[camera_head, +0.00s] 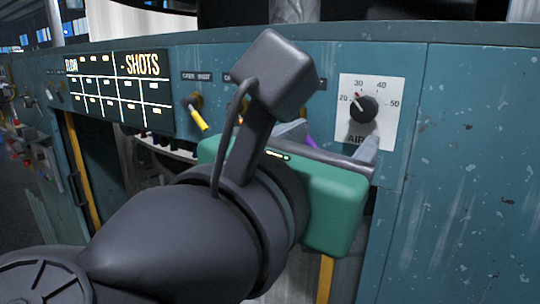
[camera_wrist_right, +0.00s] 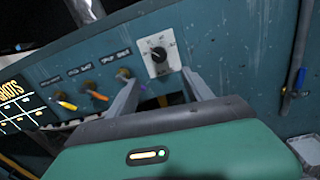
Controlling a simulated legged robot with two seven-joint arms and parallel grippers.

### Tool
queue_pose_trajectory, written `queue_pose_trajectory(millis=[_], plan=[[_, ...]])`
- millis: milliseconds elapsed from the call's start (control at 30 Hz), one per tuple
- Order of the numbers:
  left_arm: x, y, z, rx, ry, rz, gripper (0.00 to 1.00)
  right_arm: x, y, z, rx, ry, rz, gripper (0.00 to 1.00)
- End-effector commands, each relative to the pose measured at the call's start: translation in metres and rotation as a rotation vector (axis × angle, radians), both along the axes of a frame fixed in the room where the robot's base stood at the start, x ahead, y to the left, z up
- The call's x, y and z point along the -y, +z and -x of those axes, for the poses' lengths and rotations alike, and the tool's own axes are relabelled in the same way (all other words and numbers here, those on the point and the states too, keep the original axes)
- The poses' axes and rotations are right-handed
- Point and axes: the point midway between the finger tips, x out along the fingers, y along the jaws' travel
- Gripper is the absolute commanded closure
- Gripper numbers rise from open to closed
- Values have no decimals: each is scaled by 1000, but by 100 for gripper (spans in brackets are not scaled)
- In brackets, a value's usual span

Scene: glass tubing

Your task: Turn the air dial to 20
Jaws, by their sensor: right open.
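The air dial is a black round knob (camera_head: 363,108) on a white square plate (camera_head: 389,128) marked 20, 30, 40, 50 and AIR. A red mark at the knob's upper left points between 20 and 30. The knob (camera_wrist_right: 158,53) also shows in the right wrist view, beyond the fingertips. My right gripper (camera_head: 335,138), with a green body, is open and empty, just below and left of the dial in the head view. In the right wrist view its two fingers (camera_wrist_right: 162,78) are spread below the plate, apart from the knob. My left gripper is out of view.
Left of the dial on the teal panel are a yellow lever (camera_head: 197,116), an orange lever (camera_wrist_right: 96,95) and a purple-tipped lever (camera_wrist_right: 140,84). A black SHOTS board (camera_head: 120,92) is farther left. The panel right of the dial (camera_head: 470,150) is flat and clear.

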Motion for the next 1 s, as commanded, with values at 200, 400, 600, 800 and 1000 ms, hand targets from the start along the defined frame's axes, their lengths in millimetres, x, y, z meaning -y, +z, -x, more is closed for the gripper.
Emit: queue_pose_trajectory(millis=[200, 400, 600, 800, 1000], plan=[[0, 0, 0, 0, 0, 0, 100, -9, 0, 16, 1, 2, -2, 41], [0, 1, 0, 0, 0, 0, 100, -19, 1, 30, 1, 1, 0, 41], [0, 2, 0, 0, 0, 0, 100, -25, 0, 39, 0, 0, 0, 41], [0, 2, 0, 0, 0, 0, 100, -25, 0, 40, 0, -1, -1, 41], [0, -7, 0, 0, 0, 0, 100, -25, -2, 40, 1, 0, -1, 41]])
